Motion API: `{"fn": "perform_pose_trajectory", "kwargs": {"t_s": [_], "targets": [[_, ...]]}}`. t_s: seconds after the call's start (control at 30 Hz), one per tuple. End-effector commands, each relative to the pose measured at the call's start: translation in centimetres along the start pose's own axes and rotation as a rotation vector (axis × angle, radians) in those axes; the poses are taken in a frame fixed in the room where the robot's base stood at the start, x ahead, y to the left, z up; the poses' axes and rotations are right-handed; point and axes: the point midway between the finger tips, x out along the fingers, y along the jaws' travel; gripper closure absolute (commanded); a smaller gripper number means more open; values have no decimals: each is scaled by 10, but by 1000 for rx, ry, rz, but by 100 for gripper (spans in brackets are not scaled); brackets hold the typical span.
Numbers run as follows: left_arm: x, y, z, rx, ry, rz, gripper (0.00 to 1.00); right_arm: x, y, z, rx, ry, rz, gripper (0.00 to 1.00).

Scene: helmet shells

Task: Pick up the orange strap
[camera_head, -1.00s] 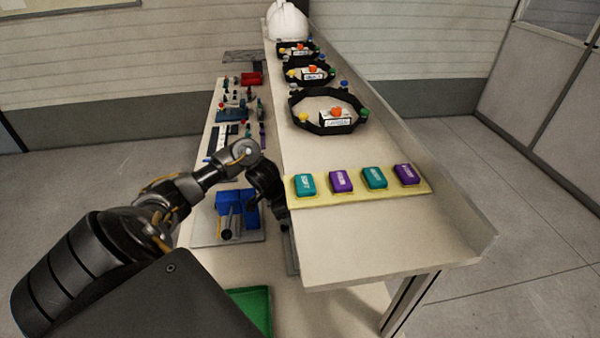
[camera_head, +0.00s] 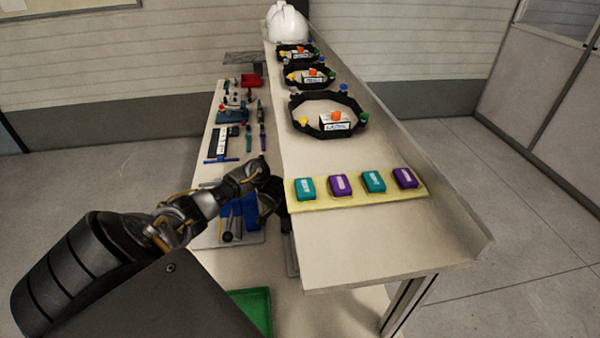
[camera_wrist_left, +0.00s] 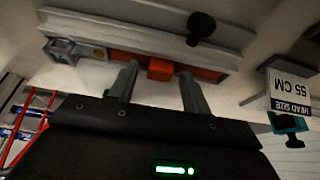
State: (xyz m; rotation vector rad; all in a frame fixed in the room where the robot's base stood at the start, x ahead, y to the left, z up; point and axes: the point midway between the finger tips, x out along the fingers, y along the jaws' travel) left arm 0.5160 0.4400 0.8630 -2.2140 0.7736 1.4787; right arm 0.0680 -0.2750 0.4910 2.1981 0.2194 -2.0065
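In the left wrist view, an orange strap (camera_wrist_left: 206,74) lies as a long strip in a grey channel, with a brighter orange block (camera_wrist_left: 160,69) at its middle. My left gripper (camera_wrist_left: 158,84) is open. Its two grey fingers stand apart on either side of the block, and I cannot tell whether they touch it. In the head view, my left gripper (camera_head: 270,197) is a dark shape beside the left edge of the raised shelf, and I cannot make out the strap there. My right gripper is not in view.
The raised shelf (camera_head: 400,240) bears a yellow strip with teal and purple blocks (camera_head: 340,184), black rings (camera_head: 322,131) and a white helmet (camera_head: 287,22). A blue fixture (camera_head: 240,210) stands beside my arm. A head-size sign (camera_wrist_left: 290,92) stands right in the wrist view.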

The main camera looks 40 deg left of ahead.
Motion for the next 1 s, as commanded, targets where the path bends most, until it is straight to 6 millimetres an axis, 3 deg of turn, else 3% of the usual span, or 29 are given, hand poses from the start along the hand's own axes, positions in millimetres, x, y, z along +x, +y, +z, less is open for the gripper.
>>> {"fn": "perform_pose_trajectory", "kwargs": {"t_s": [0.03, 0.3, 0.67, 0.93, 1.0], "targets": [[0, 0, 0, 0, 0, 0, 59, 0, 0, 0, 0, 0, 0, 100], [0, 0, 0, 0, 0, 0, 94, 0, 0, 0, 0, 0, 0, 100], [-4, 0, -2, 0, 2, -1, 95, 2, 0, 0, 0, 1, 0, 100], [-30, 0, -13, 4, 3, -3, 95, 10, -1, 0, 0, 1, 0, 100], [-40, 8, -14, 4, 2, -1, 95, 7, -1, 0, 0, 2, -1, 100]]}}
